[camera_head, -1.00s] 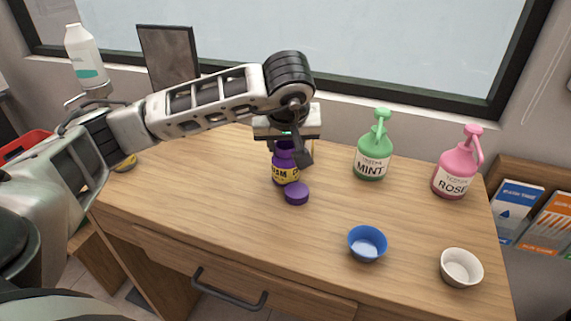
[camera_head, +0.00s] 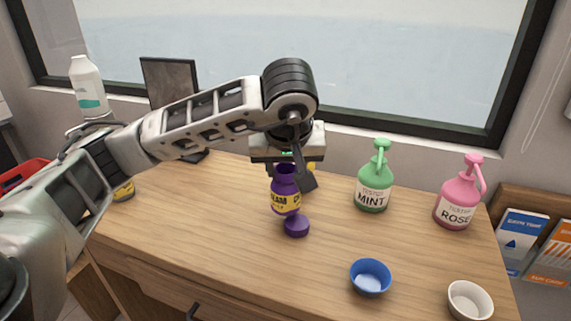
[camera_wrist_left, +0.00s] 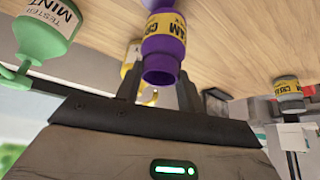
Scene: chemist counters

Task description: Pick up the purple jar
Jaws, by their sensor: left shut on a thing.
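The purple jar (camera_head: 285,196) has a yellow label and stands upright without a lid, at the middle of the wooden counter. My left gripper (camera_head: 290,176) comes down over it from behind and is shut on it near the neck. In the left wrist view, the jar (camera_wrist_left: 164,50) shows between the two dark fingers (camera_wrist_left: 158,92), its open mouth towards the camera. The jar appears just clear of the counter, but the gap is small. A purple lid (camera_head: 296,226) lies on the counter just in front of it. My right gripper is not in view.
A green MINT bottle (camera_head: 374,184) and a pink ROSE bottle (camera_head: 457,200) stand to the right. A blue bowl (camera_head: 370,278) and a white bowl (camera_head: 469,301) are at the front right. A yellow item (camera_head: 311,166) is partly hidden behind my gripper.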

